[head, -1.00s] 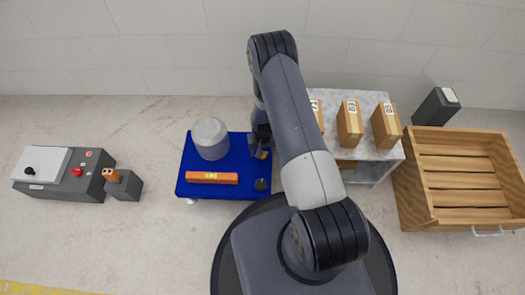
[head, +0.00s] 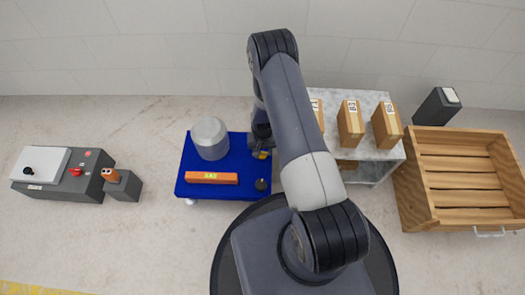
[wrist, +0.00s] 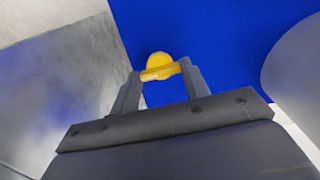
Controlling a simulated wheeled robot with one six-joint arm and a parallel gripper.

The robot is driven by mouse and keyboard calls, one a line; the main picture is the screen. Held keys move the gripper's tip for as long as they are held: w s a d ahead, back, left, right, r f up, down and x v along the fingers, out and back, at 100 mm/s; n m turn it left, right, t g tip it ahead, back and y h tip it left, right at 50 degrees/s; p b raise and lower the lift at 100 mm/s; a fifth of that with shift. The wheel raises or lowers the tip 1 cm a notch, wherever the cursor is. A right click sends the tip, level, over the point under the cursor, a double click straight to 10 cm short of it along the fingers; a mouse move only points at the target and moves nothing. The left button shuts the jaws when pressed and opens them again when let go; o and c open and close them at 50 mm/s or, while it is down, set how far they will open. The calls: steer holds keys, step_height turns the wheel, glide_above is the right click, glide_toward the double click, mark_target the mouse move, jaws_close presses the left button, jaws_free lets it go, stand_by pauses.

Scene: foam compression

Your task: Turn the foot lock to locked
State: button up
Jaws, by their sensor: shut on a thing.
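The foot lock shows as a yellow part with a rounded knob and a short bar (wrist: 159,61) in the wrist view. It is a small yellow spot (head: 261,155) at the right side of the blue cart (head: 222,163) in the head view. My gripper (wrist: 160,71) is shut on the yellow bar, one finger at each end of it. In the head view my arm hides most of the gripper and part of the lock. I cannot tell from these views which marked position the lock is in.
On the cart are a grey cylinder (head: 210,138), an orange labelled bar (head: 211,178) and a black knob (head: 261,184). A grey shelf (head: 378,151) with boxes is close on the right, then a wooden crate (head: 402,190).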

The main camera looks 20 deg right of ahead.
mark_target(263, 153)
steer(key=shift+m, duration=0.6)
steer(key=o, duration=1)
steer(key=shift+r, duration=0.1)
step_height(263, 153, up, 11)
steer(key=p, duration=0.3)
steer(key=shift+f, duration=0.2)
